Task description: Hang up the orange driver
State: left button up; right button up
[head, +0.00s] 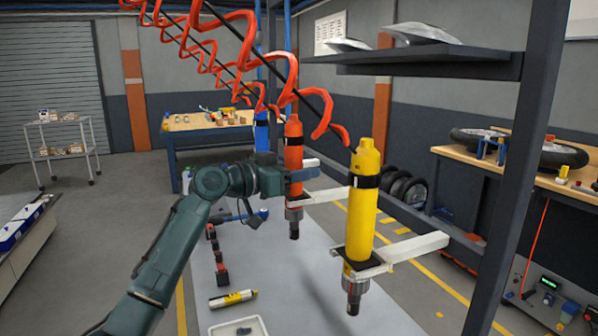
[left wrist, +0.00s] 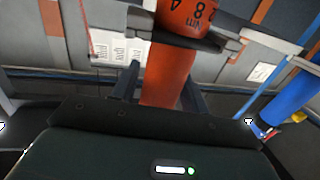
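The orange driver (head: 293,150) is upright, nose down, at the white forked bracket (head: 325,192) on its lower body. My left gripper (head: 303,169) comes in from the left at its mid body. A red coiled hose rises above the driver. My right gripper is not in view.
A yellow driver (head: 361,215) hangs in its own bracket (head: 415,247) nearer to me on the right. A blue driver (head: 261,133) is behind. Below, the pale conveyor (head: 300,290) holds a yellow-and-black tool (head: 233,299) and a white tray (head: 257,324). A dark post (head: 515,170) stands right.

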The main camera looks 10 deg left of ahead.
pick_arm(q)
jog(key=shift+o, duration=1.2)
jog(key=shift+f, duration=0.25)
jog(key=shift+a, duration=0.15)
jog(key=b+v, duration=0.3)
jog(key=v, duration=1)
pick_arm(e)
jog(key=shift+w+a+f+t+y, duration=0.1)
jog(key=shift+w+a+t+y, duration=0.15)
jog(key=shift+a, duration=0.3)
pick_arm(q)
jog(key=shift+s, duration=0.1)
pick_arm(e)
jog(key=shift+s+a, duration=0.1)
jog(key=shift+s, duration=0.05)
